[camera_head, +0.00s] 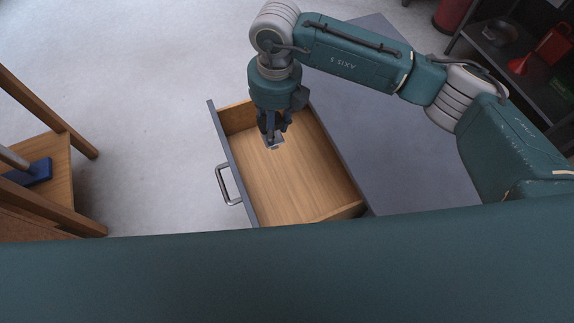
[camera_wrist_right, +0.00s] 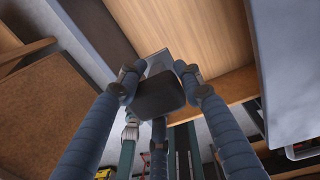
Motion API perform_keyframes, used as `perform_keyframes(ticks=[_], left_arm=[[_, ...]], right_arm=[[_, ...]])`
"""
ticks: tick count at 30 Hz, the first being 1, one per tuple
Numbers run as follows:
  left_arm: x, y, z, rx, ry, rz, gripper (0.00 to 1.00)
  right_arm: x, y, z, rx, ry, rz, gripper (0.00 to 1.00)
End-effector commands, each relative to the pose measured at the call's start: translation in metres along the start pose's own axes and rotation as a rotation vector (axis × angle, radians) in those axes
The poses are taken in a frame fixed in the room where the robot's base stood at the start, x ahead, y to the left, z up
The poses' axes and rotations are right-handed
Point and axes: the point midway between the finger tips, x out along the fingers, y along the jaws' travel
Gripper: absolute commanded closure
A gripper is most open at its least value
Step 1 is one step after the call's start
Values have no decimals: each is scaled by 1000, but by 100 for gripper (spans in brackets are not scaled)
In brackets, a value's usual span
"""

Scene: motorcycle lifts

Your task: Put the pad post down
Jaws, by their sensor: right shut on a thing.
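My right gripper (camera_head: 271,138) hangs into an open drawer (camera_head: 335,160) and is shut on the pad post (camera_head: 274,144), a small grey metal piece. In the right wrist view the pad post (camera_wrist_right: 160,90) shows a dark rounded pad between the blue-grey fingers (camera_wrist_right: 160,82) and a grey plate beyond it. The drawer has a bare wooden floor. I cannot tell whether the post touches that floor. My left gripper is not in view.
The drawer's grey front has a metal handle (camera_head: 226,186) on its left side. The grey cabinet top (camera_head: 400,150) is clear. A wooden stand (camera_head: 62,165) with a blue object (camera_head: 38,172) is at left. A dark shelf (camera_head: 510,70) holds a red funnel (camera_head: 519,65) at upper right.

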Motion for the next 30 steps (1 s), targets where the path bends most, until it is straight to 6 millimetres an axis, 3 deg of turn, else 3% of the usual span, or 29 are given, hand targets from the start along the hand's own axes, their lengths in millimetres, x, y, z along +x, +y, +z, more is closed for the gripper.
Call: perform_keyframes(ticks=[1,3,12,16,23,30], left_arm=[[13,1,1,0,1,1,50],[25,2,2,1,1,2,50],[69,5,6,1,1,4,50],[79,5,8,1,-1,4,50],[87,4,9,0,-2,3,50],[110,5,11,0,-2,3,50]], right_arm=[[20,-1,-1,1,3,-1,95],[41,-3,-1,1,3,0,95],[118,-8,-1,-1,1,-1,100],[136,-9,-1,-3,0,1,100],[151,-10,0,-3,0,-1,100],[185,-12,-1,-3,1,1,100]])
